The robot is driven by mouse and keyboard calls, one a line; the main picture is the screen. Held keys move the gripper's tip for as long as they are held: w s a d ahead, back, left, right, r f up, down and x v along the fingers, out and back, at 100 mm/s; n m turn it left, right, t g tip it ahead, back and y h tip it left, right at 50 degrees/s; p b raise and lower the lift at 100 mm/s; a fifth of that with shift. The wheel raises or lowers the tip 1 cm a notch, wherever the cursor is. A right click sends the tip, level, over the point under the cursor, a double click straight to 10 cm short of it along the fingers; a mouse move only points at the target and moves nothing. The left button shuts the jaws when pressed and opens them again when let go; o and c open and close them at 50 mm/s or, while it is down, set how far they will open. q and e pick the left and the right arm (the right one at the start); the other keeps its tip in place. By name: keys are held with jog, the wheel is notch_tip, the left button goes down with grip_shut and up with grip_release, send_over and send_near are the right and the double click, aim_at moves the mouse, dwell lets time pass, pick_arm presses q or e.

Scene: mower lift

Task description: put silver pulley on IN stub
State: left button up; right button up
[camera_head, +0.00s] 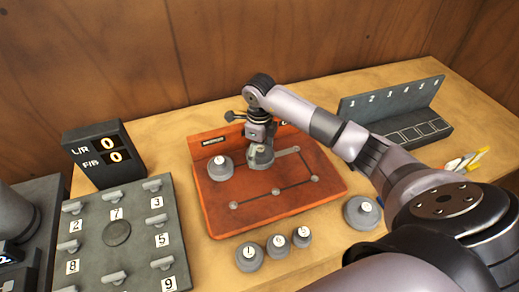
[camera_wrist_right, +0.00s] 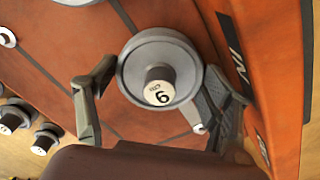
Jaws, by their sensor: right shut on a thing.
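My right gripper (camera_head: 260,146) is shut on a grey, silver-looking pulley (camera_head: 260,158) over the back part of the orange-red board (camera_head: 240,211). In the wrist view the pulley (camera_wrist_right: 135,68) sits between the two fingers of the right gripper (camera_wrist_right: 158,98). Its hub bears a mark that reads 6 or 9. The letters IN show on the board's raised back wall (camera_wrist_right: 285,70) beside it. The stub under the pulley is hidden, and I cannot tell whether the pulley touches it.
Another grey pulley (camera_head: 221,168) stands on the board's left. Several loose pulleys, such as one (camera_head: 249,258) in front and one (camera_head: 361,213) at right, stand on the table. A numbered grey panel (camera_head: 120,259) is left; a numbered rack (camera_head: 397,107) is back right.

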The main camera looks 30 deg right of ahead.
aim_at(259, 148)
jog(key=o, duration=0.9)
jog(key=shift+f, duration=0.15)
jog(key=shift+o, duration=1)
jog(key=shift+r, duration=0.25)
notch_tip(259, 148, up, 10)
jog(key=b, duration=0.3)
jog(key=shift+r, duration=0.95)
